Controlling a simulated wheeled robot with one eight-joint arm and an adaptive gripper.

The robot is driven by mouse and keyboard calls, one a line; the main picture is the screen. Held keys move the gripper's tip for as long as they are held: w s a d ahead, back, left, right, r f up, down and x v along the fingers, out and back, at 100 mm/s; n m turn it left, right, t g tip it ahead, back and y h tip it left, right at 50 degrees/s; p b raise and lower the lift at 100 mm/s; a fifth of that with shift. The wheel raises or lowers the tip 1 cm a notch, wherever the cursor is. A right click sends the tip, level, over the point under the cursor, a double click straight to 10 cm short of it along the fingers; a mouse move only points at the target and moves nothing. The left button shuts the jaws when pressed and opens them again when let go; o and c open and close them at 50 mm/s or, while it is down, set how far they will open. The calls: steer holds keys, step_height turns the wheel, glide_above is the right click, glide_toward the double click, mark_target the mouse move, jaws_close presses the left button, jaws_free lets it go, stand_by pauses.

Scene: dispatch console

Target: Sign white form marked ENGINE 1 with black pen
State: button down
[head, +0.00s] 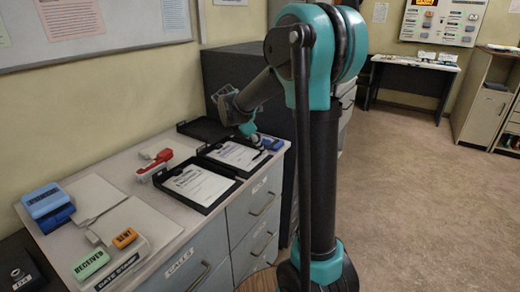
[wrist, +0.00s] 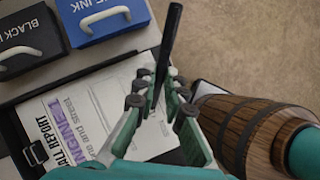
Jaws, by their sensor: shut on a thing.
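The white form marked ENGINE 1 (wrist: 75,115) lies in a black tray, with purple lettering under the words CALL REPORT. It shows in the head view as the far form (head: 232,153), its right part covered by my gripper. My gripper (wrist: 157,88), with teal fingers, is shut on the black pen (wrist: 170,45) over the right part of the form. In the head view my gripper (head: 256,137) is low over the far tray (head: 207,150). I cannot tell whether the pen touches the paper. No pen mark is visible on the part I see.
A black ink pad (wrist: 22,50) and a blue ink pad (wrist: 100,12) stand beside the tray. A second black tray (head: 208,209) holds another white form (head: 198,184).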

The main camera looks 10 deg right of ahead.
steer(key=shift+w+d, duration=0.2)
steer(key=shift+d, duration=0.2)
steer(key=shift+d, duration=0.15)
steer(key=shift+w+d, duration=0.15)
steer(key=shift+d, duration=0.15)
steer(key=shift+w, duration=0.1)
steer(key=shift+w+d, duration=0.3)
steer(key=shift+w, duration=0.15)
steer(key=shift+w+d, duration=0.2)
steer(key=shift+w, duration=0.25)
steer(key=shift+s+a, duration=0.1)
steer(key=shift+s, duration=0.05)
steer(key=shift+s+a, duration=0.15)
steer(key=shift+s, duration=0.05)
